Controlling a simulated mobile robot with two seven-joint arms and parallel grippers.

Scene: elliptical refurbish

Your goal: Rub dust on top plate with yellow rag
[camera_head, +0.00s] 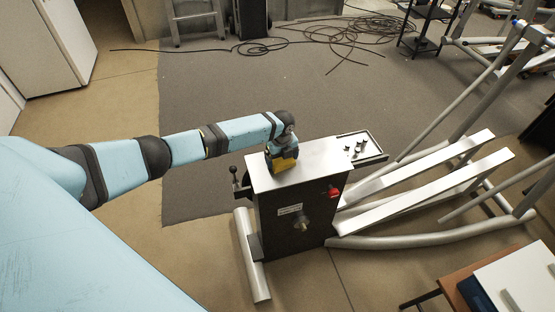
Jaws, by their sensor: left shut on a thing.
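My left gripper (285,152) comes in from the left and is over the left part of the top plate. It is shut on the yellow rag (285,164), which shows as a small yellow patch below the fingers, at or just above the plate. The top plate (318,157) is a bare metal sheet on a dark machine box. I cannot make out dust on it at this size. My arm and gripper hide part of the plate's far left edge. My right gripper is not in view.
A small tray with several small parts (362,146) adjoins the plate's right end. A red knob (333,192) is on the box's front, and a lever (235,172) is at its left. Long metal rails (420,180) extend right. Cables (345,30) lie on the floor behind. A table (515,280) stands at lower right.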

